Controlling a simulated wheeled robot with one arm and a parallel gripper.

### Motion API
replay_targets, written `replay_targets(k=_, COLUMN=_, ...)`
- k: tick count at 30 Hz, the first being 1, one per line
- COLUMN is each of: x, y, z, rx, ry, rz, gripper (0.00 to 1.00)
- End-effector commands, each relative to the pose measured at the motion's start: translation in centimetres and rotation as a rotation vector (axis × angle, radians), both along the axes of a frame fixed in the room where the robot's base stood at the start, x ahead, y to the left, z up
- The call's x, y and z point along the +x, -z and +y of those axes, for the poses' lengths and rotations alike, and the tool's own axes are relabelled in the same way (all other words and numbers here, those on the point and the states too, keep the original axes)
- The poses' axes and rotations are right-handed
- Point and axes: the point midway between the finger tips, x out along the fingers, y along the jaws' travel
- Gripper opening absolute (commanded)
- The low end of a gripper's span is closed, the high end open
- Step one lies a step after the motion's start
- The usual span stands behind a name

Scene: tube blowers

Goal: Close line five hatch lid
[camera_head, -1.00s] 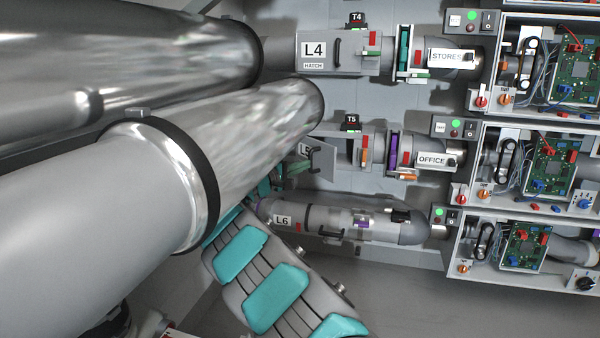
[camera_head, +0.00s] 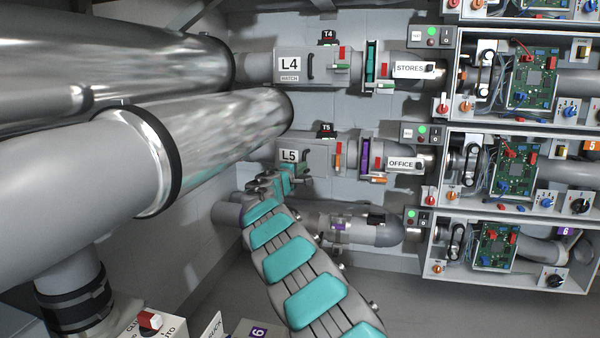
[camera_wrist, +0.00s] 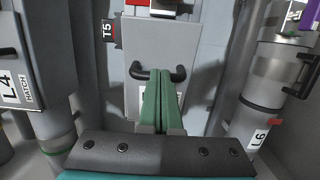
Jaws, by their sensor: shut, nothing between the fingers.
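The line five hatch lid, a grey panel labelled L5 (camera_head: 289,156), looks flush with its pipe housing in the head view. Whether it is fully seated I cannot tell. In the wrist view the lid (camera_wrist: 183,45) fills the middle, with a black bar handle (camera_wrist: 174,72) across it. My gripper (camera_head: 287,172) is in front of the lid's lower part. Its green fingers (camera_wrist: 158,85) are pressed together and empty, and overlap the middle of the handle in view. Whether they touch handle or lid I cannot tell. They hide part of the lid's label.
The L4 hatch (camera_head: 290,64) above looks shut. The L6 tube (camera_head: 350,231) lies below, partly behind my arm. Large shiny pipes (camera_head: 200,140) fill the left. Open electronics boxes (camera_head: 515,170) line the right. Open floor shows at the lower right.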

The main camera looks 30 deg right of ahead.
Motion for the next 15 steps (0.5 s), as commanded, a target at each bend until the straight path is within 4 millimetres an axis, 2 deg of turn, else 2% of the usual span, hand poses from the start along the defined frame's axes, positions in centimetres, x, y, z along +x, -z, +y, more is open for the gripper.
replay_targets(k=1, x=0.7, y=0.4, z=-0.2, rx=0.006, ry=-0.003, rz=-0.001, gripper=0.00)
replay_targets(k=6, x=1.5, y=0.3, z=-1.6, rx=0.005, ry=-0.001, rz=-0.002, gripper=0.00)
replay_targets(k=15, x=1.9, y=0.2, z=-3.2, rx=0.002, ry=0.001, rz=0.000, gripper=0.00)
